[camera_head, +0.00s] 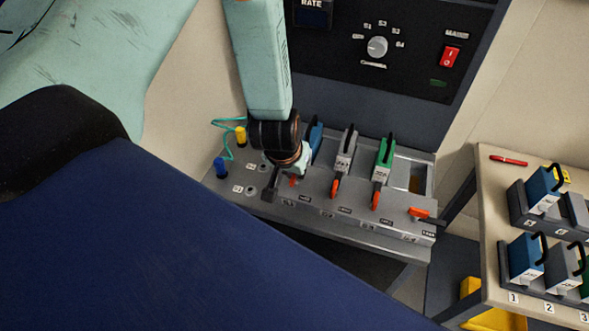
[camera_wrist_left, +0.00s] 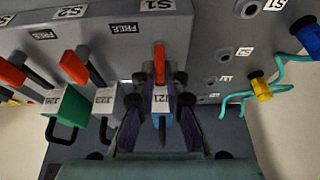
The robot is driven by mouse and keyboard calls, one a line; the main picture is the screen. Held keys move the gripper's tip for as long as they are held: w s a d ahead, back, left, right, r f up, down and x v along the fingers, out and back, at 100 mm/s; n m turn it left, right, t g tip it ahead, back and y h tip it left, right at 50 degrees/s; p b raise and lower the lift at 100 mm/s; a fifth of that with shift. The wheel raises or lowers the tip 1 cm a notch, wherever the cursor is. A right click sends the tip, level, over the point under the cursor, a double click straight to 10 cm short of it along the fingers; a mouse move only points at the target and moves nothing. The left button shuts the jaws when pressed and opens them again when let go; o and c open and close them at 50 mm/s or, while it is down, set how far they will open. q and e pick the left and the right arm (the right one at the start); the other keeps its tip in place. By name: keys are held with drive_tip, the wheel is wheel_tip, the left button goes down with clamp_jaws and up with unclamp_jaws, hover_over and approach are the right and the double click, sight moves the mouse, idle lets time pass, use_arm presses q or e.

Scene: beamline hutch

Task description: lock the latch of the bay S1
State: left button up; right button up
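Bay S1 holds a blue module (camera_head: 315,140), which also shows in the left wrist view (camera_wrist_left: 161,130). The orange-tipped latch (camera_wrist_left: 159,62) of S1 stands between the fingers of my left gripper (camera_wrist_left: 160,78), below the S1 label (camera_wrist_left: 156,5). A FREE tag (camera_wrist_left: 124,30) shows beside that label. The fingers are apart, one on each side of the latch, with gaps visible. In the head view my left gripper (camera_head: 280,187) hides most of the latch; a bit of orange (camera_head: 293,181) shows. My right gripper is not in view.
Grey (camera_head: 345,150) and green (camera_head: 385,155) modules with orange latches stand right of S1. A sideways orange latch (camera_head: 419,213) is at the bay row's right end. Yellow (camera_head: 240,135) and blue (camera_head: 221,168) plugs stand left. A side table (camera_head: 490,180) holds more modules.

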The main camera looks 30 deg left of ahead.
use_arm(q)
drive_tip(key=o, duration=0.3)
drive_tip(key=shift+o, duration=0.2)
drive_tip(key=shift+r, duration=0.1)
drive_tip(key=v, duration=1.2)
